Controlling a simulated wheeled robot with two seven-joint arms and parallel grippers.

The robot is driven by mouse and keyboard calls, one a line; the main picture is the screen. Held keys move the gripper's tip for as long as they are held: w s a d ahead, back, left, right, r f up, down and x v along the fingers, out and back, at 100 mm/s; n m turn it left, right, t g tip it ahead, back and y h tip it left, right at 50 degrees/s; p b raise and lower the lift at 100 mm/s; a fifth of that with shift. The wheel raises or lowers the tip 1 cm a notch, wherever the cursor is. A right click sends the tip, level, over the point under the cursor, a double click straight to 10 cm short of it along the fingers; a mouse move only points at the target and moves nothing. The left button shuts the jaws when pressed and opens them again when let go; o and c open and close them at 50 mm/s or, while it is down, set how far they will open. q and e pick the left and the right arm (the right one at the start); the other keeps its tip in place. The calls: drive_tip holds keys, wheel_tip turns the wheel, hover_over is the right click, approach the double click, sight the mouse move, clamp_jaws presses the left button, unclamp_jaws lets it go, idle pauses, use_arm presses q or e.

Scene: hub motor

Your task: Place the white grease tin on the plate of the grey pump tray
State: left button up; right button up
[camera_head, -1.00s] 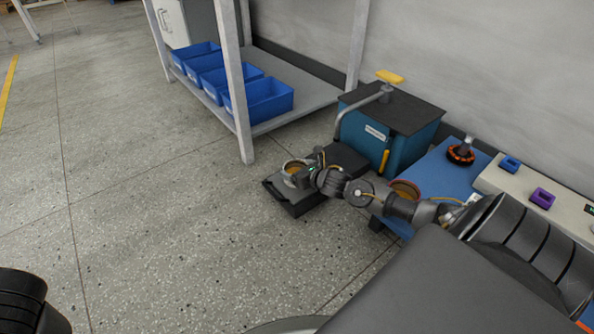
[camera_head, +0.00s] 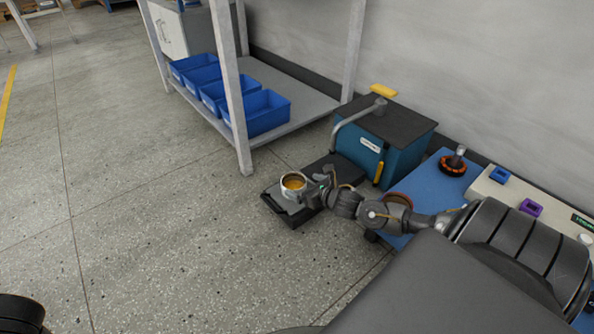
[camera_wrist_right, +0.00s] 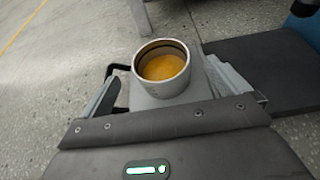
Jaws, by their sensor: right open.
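The white grease tin (camera_head: 293,184), open-topped with amber grease inside, stands upright on the plate of the dark grey pump tray (camera_head: 274,205). In the right wrist view the tin (camera_wrist_right: 163,72) stands on a grey plate surface between my fingers, with gaps at both sides. My right gripper (camera_head: 309,191) is open and low beside the tin, on its right in the head view. The gripper's fingers (camera_wrist_right: 166,88) show at left and right in the wrist view. The tin's lower side is partly hidden by the gripper in the head view. My left gripper is out of view.
A blue pump box (camera_head: 385,145) with a dark lid and bent pipe stands behind the tray. A blue bench top (camera_head: 421,193) at right holds an orange-and-black ring (camera_head: 453,165). Blue bins (camera_head: 263,112) sit on a low shelf. The floor at left is clear.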

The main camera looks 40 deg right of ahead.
drive_tip(key=p+v, duration=0.2)
drive_tip(key=v, duration=0.3)
drive_tip(key=shift+s+r, duration=0.1)
drive_tip(key=shift+s, duration=0.2)
